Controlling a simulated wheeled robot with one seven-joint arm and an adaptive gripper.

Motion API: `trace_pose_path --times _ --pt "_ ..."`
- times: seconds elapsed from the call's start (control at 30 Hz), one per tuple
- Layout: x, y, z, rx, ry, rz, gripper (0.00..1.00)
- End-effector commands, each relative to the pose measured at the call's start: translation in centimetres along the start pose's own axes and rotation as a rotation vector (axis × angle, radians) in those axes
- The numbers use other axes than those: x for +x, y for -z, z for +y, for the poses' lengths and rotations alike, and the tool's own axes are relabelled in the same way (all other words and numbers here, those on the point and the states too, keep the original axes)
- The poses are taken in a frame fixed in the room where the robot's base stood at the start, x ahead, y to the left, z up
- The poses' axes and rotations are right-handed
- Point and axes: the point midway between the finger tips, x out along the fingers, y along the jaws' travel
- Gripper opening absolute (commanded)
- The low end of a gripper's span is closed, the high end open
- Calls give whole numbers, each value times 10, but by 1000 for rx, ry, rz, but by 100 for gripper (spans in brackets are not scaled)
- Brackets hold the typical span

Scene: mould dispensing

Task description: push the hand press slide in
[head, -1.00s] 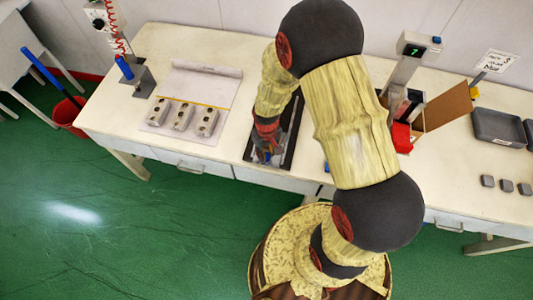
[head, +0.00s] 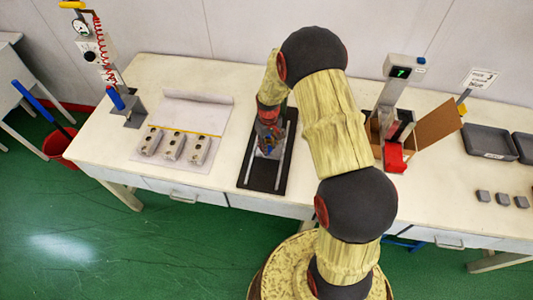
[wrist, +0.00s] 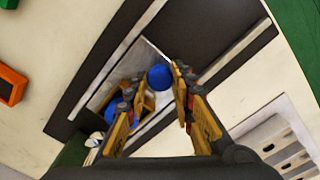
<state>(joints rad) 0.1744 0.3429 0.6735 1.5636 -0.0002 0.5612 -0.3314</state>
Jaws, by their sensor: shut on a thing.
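The hand press is a dark base plate (head: 247,178) with two pale rails (head: 283,172), on the middle of the bench. In the wrist view its base (wrist: 225,35) runs diagonally, with a shiny metal slide plate (wrist: 108,92) between the rails. A round blue knob (wrist: 159,77) stands on a pale post at the slide. My gripper (head: 268,148) is low over the middle of the base. In the wrist view my gripper (wrist: 153,82) has its yellow-padded fingers on either side of the knob, shut on it. My arm hides the far part of the press in the head view.
Several grey mould blocks (head: 173,147) on a sheet lie left of the press. A gauge stand (head: 92,45) is at the far left. A post with a green display (head: 401,72), a red block (head: 394,158) and a brown panel (head: 436,120) stand right. Grey trays (head: 490,143) are farther right.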

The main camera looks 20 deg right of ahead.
Motion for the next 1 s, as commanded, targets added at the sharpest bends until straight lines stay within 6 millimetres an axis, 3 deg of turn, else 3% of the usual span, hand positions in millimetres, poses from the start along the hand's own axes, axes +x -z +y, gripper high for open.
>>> trace_pose_path --times 0.43,0.47,0.77,1.0 --pt "0 3 3 0 0 0 0" --pt "0 3 3 0 0 0 26" --pt "0 3 3 0 0 0 43" --pt "0 3 3 0 0 0 43"
